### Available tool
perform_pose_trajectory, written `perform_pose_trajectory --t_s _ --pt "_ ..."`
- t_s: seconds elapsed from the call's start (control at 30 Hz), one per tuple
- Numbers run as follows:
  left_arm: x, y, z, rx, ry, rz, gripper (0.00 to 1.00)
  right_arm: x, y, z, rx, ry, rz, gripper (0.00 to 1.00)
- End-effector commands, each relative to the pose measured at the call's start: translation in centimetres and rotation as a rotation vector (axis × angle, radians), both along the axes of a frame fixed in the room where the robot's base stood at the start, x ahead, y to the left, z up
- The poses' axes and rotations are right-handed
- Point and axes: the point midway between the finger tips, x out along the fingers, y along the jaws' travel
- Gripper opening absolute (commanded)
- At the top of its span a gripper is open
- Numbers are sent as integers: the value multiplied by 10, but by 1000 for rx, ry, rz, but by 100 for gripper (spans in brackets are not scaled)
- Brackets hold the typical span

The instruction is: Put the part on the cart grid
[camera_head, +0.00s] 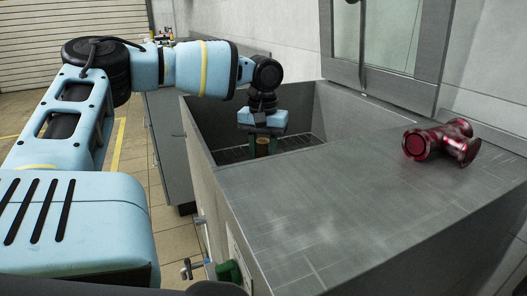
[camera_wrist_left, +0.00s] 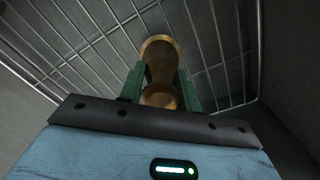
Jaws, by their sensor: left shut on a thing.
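The part is a brass-coloured piece with round ends. In the left wrist view the part (camera_wrist_left: 160,68) is between the green fingers of my left gripper (camera_wrist_left: 160,88), which is shut on it. In the head view my left gripper (camera_head: 262,140) reaches down into the grey basin, and a bit of the part (camera_head: 262,148) shows between its fingers. The wire grid (camera_head: 232,154) lies in the bottom of the basin, and it also shows beneath the part in the left wrist view (camera_wrist_left: 85,45). I cannot tell whether the part touches the grid. My right gripper is not in view.
A shiny red pipe fitting (camera_head: 440,142) lies on the grey counter (camera_head: 310,210) to the right of the basin. The basin walls (camera_head: 318,112) surround my left gripper. A window frame (camera_head: 385,50) stands behind. Tiled floor is open at the left.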

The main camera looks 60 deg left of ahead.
Motion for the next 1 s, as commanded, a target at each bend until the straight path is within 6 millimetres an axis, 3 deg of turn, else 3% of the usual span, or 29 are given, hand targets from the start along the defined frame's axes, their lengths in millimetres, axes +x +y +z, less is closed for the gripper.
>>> perform_pose_trajectory --t_s 0.13,0.17,0.33,0.67,0.87,1.0 --pt "0 0 -2 0 -1 0 2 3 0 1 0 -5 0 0" --pt "0 0 -3 0 0 0 34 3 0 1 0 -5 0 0" --pt "0 0 -3 0 0 0 55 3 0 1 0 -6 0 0" --pt "0 0 0 1 -1 0 55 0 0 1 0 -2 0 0" --pt "0 0 27 1 -3 0 55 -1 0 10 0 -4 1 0" --pt "0 0 57 1 -4 -1 55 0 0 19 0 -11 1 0"
